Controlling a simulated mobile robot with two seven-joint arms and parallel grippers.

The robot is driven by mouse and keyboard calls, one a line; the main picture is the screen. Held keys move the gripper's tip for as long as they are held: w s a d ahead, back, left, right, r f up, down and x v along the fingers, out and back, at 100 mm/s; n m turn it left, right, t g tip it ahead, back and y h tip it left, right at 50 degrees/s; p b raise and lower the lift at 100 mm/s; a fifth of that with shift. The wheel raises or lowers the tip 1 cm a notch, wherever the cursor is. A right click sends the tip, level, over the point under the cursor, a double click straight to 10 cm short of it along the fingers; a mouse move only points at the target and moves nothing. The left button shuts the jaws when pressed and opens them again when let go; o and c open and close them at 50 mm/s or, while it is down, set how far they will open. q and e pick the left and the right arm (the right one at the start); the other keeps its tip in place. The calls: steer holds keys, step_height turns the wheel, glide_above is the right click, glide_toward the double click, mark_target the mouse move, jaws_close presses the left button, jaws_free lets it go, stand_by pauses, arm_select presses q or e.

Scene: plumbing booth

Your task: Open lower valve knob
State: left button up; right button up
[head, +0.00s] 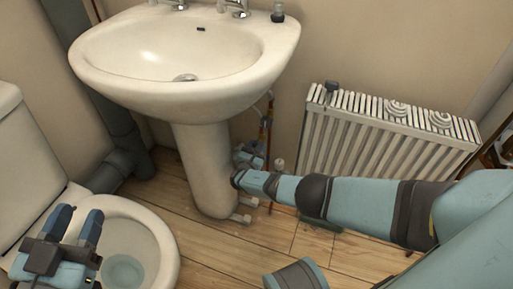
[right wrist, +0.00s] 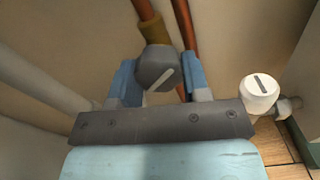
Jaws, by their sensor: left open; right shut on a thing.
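A dark grey valve knob (right wrist: 158,68) with a pale diagonal line on its face sits on a copper pipe with a brass fitting, in the right wrist view. My right gripper (right wrist: 160,80) has one blue finger on each side of this knob and is shut on it. In the head view my right gripper (head: 249,159) is low beside the sink pedestal, and the grey knob cannot be made out there. My left gripper (head: 77,222) is open and empty over the toilet at the lower left.
A white knob (right wrist: 258,92) with a dark line is right of my right gripper. The sink pedestal (head: 203,170) stands left of that gripper, the radiator (head: 385,140) to its right. The toilet (head: 150,235) is at lower left. Some wooden floor (head: 235,255) is clear.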

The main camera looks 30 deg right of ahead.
steer(key=n, duration=0.4)
steer(key=shift+d+r+n, duration=0.1)
steer(key=shift+n, duration=0.2)
steer(key=n, duration=0.4)
steer(key=shift+p, duration=0.3)
arm_select(q)
steer(key=shift+s+d+f, duration=0.1)
steer(key=shift+s+f, duration=0.1)
arm_select(e)
steer(key=shift+d+n, duration=0.1)
steer(key=shift+n, duration=0.7)
arm_select(q)
steer(key=shift+r, duration=0.1)
arm_select(e)
steer(key=o, duration=0.9)
arm_select(q)
steer(key=shift+w, duration=0.1)
arm_select(e)
steer(key=shift+s, duration=0.15)
